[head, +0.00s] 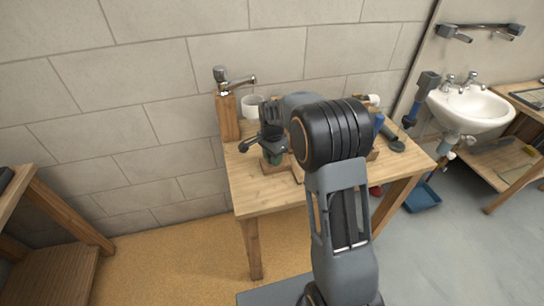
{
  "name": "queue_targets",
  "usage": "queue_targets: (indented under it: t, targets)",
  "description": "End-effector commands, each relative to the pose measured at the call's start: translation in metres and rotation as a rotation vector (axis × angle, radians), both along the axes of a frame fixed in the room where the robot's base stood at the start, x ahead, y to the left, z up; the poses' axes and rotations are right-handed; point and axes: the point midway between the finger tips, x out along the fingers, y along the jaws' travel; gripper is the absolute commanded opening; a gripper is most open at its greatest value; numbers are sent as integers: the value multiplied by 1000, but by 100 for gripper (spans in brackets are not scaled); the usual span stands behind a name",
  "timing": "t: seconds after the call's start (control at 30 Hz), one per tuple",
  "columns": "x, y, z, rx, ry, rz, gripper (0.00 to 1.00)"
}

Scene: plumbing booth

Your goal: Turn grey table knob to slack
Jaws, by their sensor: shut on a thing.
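My gripper (271,137) points down over the left part of the wooden table (258,190). It is shut on what looks like the grey table knob, which its dark fingers mostly hide. A dark lever with a rounded end (246,146) sticks out to the left beside the fingers. The knob's angle cannot be made out.
A chrome tap (238,82) tops a wooden post (228,117) at the table's back left. A white cup (252,106) stands beside it. My arm hides the table's middle. A blue-handled tool (379,125) lies right; a white basin (472,110) hangs beyond.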

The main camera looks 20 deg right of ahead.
Motion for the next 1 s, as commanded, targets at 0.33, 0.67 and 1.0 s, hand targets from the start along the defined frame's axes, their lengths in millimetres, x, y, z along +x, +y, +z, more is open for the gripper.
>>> queue_targets:
  t: [0.33,0.67,1.0]
  targets:
    - [0,0,2,0,-1,161,14]
    - [0,0,2,0,0,469,14]
    - [0,0,2,0,-1,792,14]
